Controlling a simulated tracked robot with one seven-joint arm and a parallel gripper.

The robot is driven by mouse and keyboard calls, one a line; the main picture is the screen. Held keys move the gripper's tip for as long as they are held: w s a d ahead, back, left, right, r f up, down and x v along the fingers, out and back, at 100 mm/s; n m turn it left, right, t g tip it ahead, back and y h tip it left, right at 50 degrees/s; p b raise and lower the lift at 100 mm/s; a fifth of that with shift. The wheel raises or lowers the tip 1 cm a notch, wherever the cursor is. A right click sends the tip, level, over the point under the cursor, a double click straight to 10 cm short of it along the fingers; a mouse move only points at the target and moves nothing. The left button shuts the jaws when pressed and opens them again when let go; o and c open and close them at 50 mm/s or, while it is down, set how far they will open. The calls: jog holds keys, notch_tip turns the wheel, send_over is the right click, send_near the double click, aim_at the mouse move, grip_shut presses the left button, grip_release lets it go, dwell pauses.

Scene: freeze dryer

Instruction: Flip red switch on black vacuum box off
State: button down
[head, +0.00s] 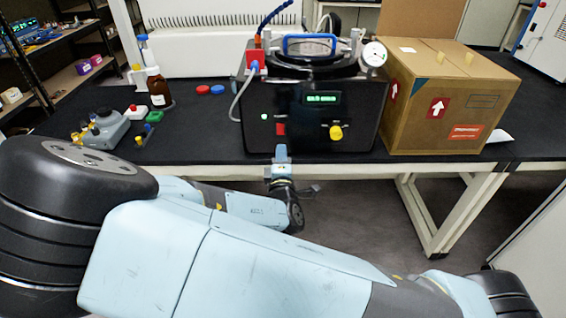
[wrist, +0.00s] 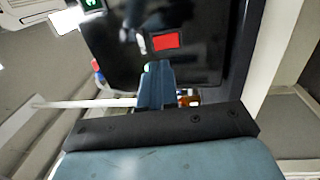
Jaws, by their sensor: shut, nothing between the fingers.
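The black vacuum box (head: 355,118) stands on the black-topped bench in the head view and fills the upper middle of the wrist view (wrist: 200,60). Its red switch (head: 281,129) is on the lower left of the front face, beside a lit green lamp (head: 264,117). In the wrist view the red switch (wrist: 166,41) shows just beyond my fingertips. My gripper (head: 281,152) is shut and empty, just below the switch in the head view; its closed fingers (wrist: 157,68) point at the box front. I cannot tell whether they touch it.
A green display (head: 321,98) and a yellow knob (head: 336,132) are on the box front. A cardboard box (head: 440,100) stands close on the right. Bottles (head: 158,90) and a small grey device (head: 105,130) are on the left. The bench edge runs below the box.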

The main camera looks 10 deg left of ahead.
aim_at(281, 128)
jog(key=x, duration=0.8)
jog(key=shift+w, duration=0.15)
